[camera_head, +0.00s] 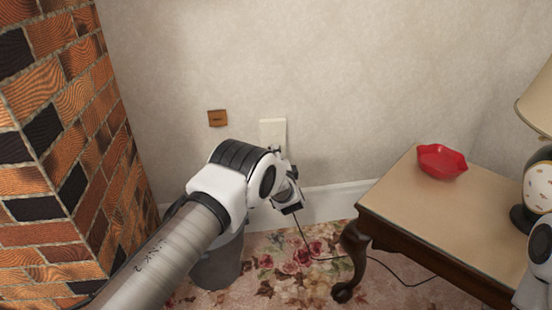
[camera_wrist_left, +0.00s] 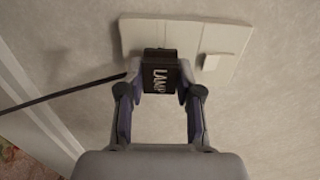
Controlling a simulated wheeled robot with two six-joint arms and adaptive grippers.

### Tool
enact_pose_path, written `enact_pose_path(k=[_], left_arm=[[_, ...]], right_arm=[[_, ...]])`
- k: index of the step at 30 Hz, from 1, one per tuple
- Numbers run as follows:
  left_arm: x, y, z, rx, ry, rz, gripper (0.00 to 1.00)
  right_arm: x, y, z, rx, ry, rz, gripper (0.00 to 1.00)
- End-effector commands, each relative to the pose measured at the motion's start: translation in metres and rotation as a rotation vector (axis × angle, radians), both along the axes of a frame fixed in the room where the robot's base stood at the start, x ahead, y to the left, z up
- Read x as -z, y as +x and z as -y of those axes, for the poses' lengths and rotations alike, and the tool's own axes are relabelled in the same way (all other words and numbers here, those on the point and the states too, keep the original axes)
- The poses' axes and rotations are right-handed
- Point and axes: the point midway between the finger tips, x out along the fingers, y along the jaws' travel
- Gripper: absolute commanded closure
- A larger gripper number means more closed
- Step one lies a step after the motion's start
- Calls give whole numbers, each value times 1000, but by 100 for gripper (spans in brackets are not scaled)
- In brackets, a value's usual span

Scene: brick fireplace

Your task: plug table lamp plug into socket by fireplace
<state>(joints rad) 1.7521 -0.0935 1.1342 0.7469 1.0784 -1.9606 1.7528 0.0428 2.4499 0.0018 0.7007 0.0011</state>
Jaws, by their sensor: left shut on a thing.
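My left gripper (camera_head: 288,198) is shut on a black plug marked LAMP (camera_wrist_left: 160,78), close to the wall. In the left wrist view the plug is between the two fingertips, in front of the lower part of the white socket plate (camera_wrist_left: 215,38). I cannot tell whether its pins are in the socket. The socket plate also shows in the head view (camera_head: 272,130), above my left wrist, which partly hides its lower end. The black cord (camera_head: 303,236) hangs from the gripper to the carpet and runs under the side table. My right gripper is not in view.
The brick fireplace (camera_head: 60,150) stands at the left. A small brown wall plate (camera_head: 217,118) is left of the socket. At the right, the wooden side table (camera_head: 400,195) bears a red dish (camera_head: 442,161) and the table lamp (camera_head: 538,190). Skirting board (camera_head: 325,201) runs along the wall.

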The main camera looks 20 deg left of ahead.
Motion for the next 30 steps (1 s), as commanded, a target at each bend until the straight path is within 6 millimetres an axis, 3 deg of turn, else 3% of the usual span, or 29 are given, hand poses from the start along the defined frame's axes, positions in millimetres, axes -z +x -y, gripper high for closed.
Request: enact_pose_path(k=[22,23,25,30], left_arm=[[0,13,-8,1,0,1,100],[0,13,-8,1,0,1,62],[-1,13,-8,1,0,1,37],[0,13,-8,1,0,0,36]], right_arm=[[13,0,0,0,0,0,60],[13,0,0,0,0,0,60],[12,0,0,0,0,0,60],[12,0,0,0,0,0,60]])
